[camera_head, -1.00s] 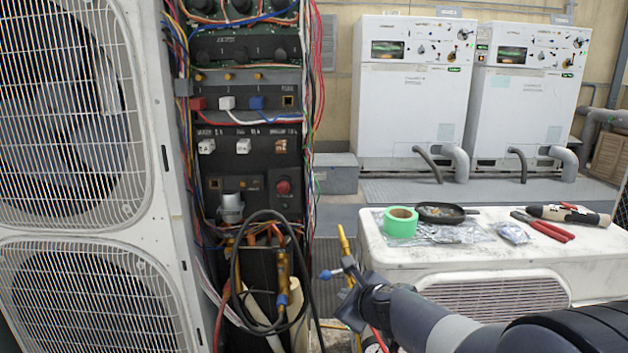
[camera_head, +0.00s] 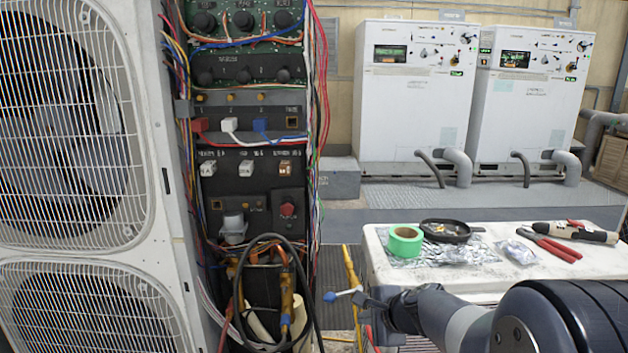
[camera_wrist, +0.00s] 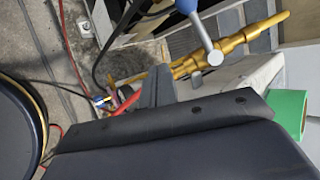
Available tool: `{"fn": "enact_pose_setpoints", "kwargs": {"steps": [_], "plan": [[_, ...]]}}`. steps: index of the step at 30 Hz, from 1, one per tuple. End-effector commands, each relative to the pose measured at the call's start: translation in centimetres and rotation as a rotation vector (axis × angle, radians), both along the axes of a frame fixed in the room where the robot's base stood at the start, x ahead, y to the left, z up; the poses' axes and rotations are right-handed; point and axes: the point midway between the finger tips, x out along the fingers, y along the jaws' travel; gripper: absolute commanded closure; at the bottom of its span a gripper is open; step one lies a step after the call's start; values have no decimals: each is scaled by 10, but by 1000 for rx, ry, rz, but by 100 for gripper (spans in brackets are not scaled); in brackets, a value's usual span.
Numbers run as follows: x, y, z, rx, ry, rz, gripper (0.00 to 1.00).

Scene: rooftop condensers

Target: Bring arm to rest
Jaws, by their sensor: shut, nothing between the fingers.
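My gripper (camera_head: 372,302) is at the low middle of the head view, at the left end of my arm, between the open control panel (camera_head: 245,120) and the white box (camera_head: 375,250). It is shut and holds nothing. A blue-ended lever (camera_head: 330,296) shows just left of the gripper; I cannot tell whether they touch. In the wrist view the dark gripper (camera_wrist: 155,88) sits close to a yellow pipe fitting (camera_wrist: 205,58), with the blue-ended lever (camera_wrist: 212,52) over that fitting.
Green tape (camera_head: 404,245), a black dish (camera_head: 446,231) and red-handled pliers (camera_head: 552,246) lie on the white box. A fan unit (camera_head: 70,130) stands at left. Hoses (camera_head: 262,250) loop in front of the panel. Two white cabinets (camera_head: 415,95) stand behind.

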Motion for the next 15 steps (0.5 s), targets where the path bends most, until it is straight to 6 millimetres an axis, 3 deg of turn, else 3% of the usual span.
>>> {"fn": "enact_pose_setpoints", "kwargs": {"steps": [6, 15], "plan": [[4, -16, 8, -168, 1, 184, 100], [7, -26, 7, -288, 0, 319, 100]]}}
